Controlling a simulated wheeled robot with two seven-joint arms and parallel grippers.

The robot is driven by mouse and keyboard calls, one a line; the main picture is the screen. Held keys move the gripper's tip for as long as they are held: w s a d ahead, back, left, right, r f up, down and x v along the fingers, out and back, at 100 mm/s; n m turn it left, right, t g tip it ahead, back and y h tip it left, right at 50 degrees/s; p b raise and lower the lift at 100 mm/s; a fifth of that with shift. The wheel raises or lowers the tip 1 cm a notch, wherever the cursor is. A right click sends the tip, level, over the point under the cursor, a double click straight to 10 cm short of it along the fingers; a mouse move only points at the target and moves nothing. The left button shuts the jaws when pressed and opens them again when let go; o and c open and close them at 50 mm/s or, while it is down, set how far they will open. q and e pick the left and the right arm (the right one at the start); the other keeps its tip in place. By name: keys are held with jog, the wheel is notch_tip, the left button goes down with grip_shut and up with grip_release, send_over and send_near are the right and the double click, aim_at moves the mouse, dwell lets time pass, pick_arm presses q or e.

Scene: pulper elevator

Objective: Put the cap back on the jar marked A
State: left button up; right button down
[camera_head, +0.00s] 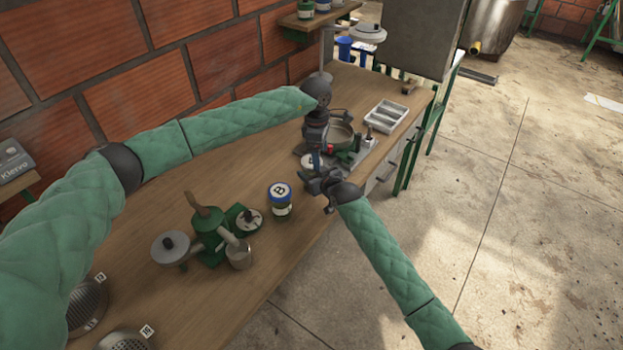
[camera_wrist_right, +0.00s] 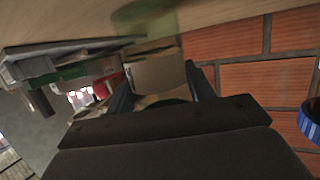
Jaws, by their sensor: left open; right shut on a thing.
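My right gripper (camera_head: 322,182) is at the bench's front edge. In the right wrist view its fingers (camera_wrist_right: 160,85) are shut on a jar with a pale label (camera_wrist_right: 158,72) and green glass; no letter is readable. My left gripper (camera_head: 316,148) is open just above and behind the right one, fingers pointing down. A pale round top (camera_head: 308,160) shows beside the grippers, partly hidden; I cannot tell whether it is the cap or the jar's top.
A green hand-cranked device (camera_head: 208,238) with a grey pan stands on the wooden bench (camera_head: 262,250). Sieves (camera_head: 88,300) lie at the near left. A brick wall runs behind.

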pick_arm(q)
jog(key=shift+w+d+r+n, duration=0.15)
jog(key=shift+r+n, duration=0.1)
jog(key=shift+n, duration=0.75)
jog(key=n, duration=0.3)
jog(key=r+n, duration=0.1)
jog(key=shift+w+a+r+n, duration=0.1)
jog(key=shift+w+a+n, duration=0.1)
jog(key=shift+w+n, duration=0.2)
jog(key=n, duration=0.2)
jog(key=r+n, duration=0.1)
jog(key=n, duration=0.1)
jog(key=shift+w+a+r+t, duration=0.1)
jog(key=shift+w+a+t, duration=0.2)
jog(key=shift+w, duration=0.05)
jog(key=n, duration=0.2)
jog(key=shift+w+a+r+n, duration=0.2)
jog(key=shift+r+n, duration=0.1)
jog(key=shift+n, duration=0.1)
jog(key=n, duration=0.2)
jog(key=shift+w+a+r+n, duration=0.1)
jog(key=shift+a+n, duration=0.1)
jog(key=shift+n, duration=0.2)
jog(key=n, duration=0.4)
jog(key=shift+a+y, duration=0.3)
jog(key=shift+y, duration=0.1)
jog(key=n, duration=0.6)
jog(key=shift+a+n, duration=0.2)
jog(key=shift+n, duration=0.1)
